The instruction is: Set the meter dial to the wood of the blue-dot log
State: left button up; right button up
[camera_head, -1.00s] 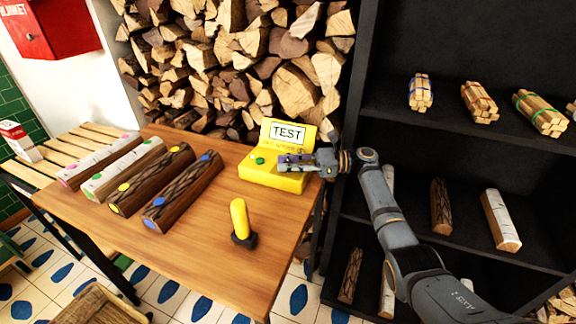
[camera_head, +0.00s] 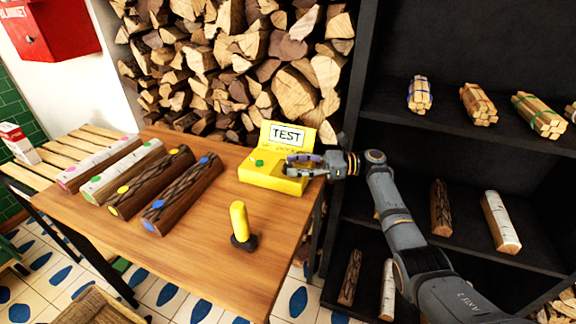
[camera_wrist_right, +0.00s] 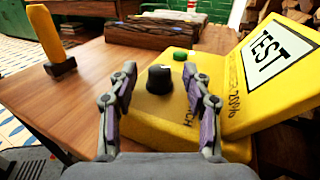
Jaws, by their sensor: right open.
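The yellow meter (camera_head: 262,178) stands at the right end of the wooden table, its raised panel reading TEST. In the right wrist view its black dial (camera_wrist_right: 159,79) sits on the yellow face (camera_wrist_right: 150,108), with a green button (camera_wrist_right: 180,54) behind it. My right gripper (camera_wrist_right: 157,78) is open, its two fingers on either side of the dial; I cannot tell whether they touch it. In the head view my right gripper (camera_head: 288,164) hides the dial. The blue-dot log (camera_head: 181,194), dark-barked with diamond-like ridges, lies rightmost in the row of logs. My left gripper is not in view.
A yellow-handled tool (camera_head: 240,221) stands near the table's front. A yellow-dot dark log (camera_head: 150,182), a green-dot white log (camera_head: 122,168) and a pink-dot white log (camera_head: 98,162) lie at left. A black shelf (camera_head: 455,150) with bundles and logs stands at right.

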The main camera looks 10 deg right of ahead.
jog(key=s+d, duration=0.1)
jog(key=d, duration=0.8)
jog(key=shift+s+d, duration=0.15)
jog(key=shift+s, duration=0.2)
